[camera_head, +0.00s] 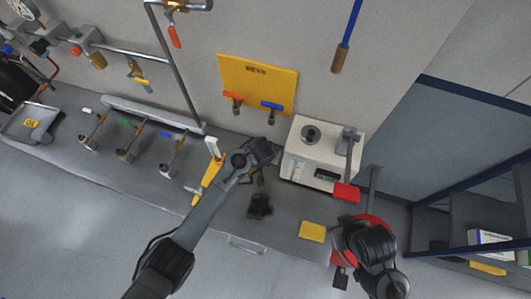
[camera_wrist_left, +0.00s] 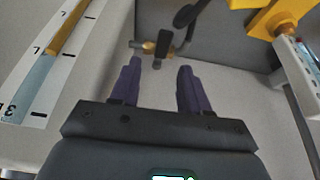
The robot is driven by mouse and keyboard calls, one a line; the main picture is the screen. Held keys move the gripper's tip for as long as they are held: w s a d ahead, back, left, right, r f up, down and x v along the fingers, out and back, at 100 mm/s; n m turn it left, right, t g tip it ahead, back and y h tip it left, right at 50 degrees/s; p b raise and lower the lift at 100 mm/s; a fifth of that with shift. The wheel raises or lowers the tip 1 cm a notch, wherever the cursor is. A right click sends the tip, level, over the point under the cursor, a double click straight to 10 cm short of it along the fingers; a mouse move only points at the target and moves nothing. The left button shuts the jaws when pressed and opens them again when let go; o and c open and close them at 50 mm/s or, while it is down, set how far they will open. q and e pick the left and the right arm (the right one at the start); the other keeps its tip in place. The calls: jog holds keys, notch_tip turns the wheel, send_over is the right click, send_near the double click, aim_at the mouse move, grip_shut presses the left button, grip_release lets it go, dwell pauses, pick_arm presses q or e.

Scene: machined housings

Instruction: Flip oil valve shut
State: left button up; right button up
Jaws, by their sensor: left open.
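No valve label reading oil can be made out. In the left wrist view a small brass fitting with a dark lever (camera_wrist_left: 158,47) lies ahead of the fingertips, apart from them. My left gripper (camera_wrist_left: 158,80) is open and empty. In the head view my left gripper (camera_head: 259,172) is over the bench, left of the white box. Valves with a red handle (camera_head: 233,97) and a blue handle (camera_head: 271,106) are on the yellow wall panel (camera_head: 258,82). A yellow-lever valve (camera_head: 137,76) and a red-lever valve (camera_head: 173,34) are on pipes. My right arm is at lower right; its fingers are not clear.
A white box (camera_head: 310,158) with a dark round top part stands right of my left gripper. Several small valves (camera_head: 126,152) line the bench left. A grey tray (camera_head: 14,133) with a yellow label is at far left. A yellow block (camera_head: 312,232) lies near the front edge.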

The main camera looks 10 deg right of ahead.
pick_arm(q)
jog(key=v, duration=0.6)
jog(key=shift+r, duration=0.35)
jog(key=shift+s, duration=0.1)
